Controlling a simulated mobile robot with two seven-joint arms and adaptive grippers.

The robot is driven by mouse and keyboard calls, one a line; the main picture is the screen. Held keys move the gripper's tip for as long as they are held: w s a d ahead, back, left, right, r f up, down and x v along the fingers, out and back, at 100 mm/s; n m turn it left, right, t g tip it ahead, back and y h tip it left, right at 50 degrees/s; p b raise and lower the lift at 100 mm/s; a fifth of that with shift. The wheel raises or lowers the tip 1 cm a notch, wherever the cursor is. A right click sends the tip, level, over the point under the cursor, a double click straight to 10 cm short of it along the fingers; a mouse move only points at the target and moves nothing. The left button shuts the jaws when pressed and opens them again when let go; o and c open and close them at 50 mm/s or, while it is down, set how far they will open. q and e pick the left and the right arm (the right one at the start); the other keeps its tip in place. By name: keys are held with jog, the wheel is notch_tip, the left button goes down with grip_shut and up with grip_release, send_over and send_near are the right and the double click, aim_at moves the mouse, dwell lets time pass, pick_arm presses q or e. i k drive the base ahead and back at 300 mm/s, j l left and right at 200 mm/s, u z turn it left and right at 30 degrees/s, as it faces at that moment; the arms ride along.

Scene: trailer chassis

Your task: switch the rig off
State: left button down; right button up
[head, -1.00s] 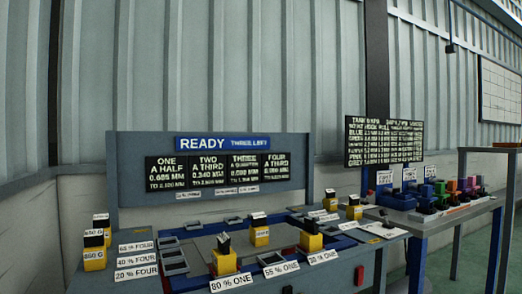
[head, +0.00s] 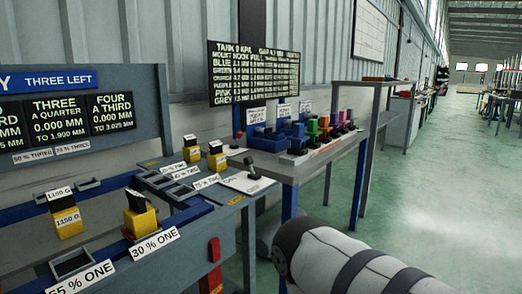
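The rig is a grey and blue bench (head: 222,200) at the left of the head view. Its back board carries a blue sign (head: 60,80) whose visible words are "THREE LEFT", above black readout panels (head: 110,112). A white, dark-banded link of my arm crosses the lower right. Neither gripper shows.
Yellow blocks with weight labels (head: 66,222) and percent tags (head: 155,245) stand on the bench. A second table (head: 285,168) behind it holds several coloured units (head: 311,128) under a black text board (head: 253,75). Green floor (head: 450,200) is open at the right.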

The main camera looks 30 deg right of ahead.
aim_at(249, 161)
jog(key=i+l+z, duration=0.3)
jog(key=i+l, duration=1.25)
jog(key=k+j+u, duration=0.25)
jog(key=j+u, duration=0.1)
jog(key=u, duration=0.15)
jog(key=k+j, duration=0.3)
jog(key=i+l+u, duration=0.35)
jog(key=i+l, duration=0.1)
jog(key=i, duration=0.1)
